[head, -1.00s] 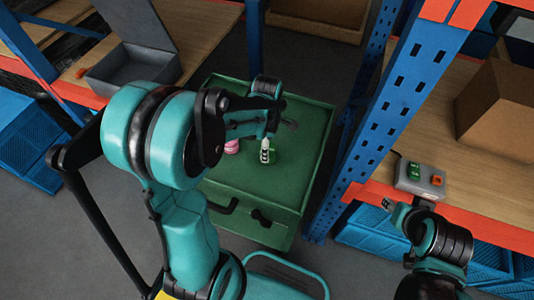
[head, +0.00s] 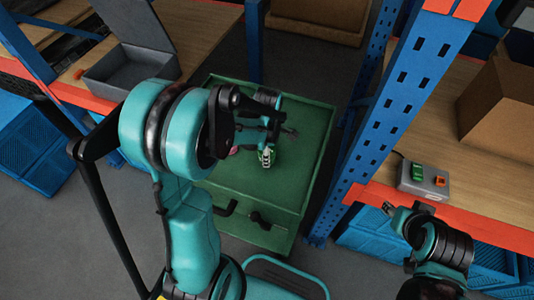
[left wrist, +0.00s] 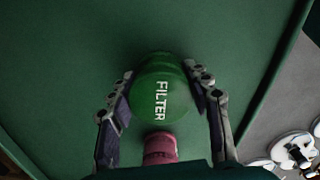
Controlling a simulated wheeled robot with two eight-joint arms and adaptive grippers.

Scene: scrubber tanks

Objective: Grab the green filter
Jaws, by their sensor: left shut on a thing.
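The green filter (left wrist: 160,90) is a rounded green piece with white "FILTER" lettering. In the left wrist view it sits between the two fingers of my left gripper (left wrist: 160,74), which is shut on it. In the head view the filter (head: 267,157) shows small at the tip of my left gripper (head: 266,151), over the green cabinet top. I cannot tell whether it touches the top. My right gripper (head: 409,210) is at the right, by the orange shelf edge, away from the filter; its finger opening is unclear.
A pink cylinder (left wrist: 160,148) stands close beside the filter on the green cabinet (head: 300,175). A blue rack post (head: 385,125) rises just right of the cabinet. A grey button box (head: 424,181) sits on the right shelf. A grey open bin (head: 130,72) is at left.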

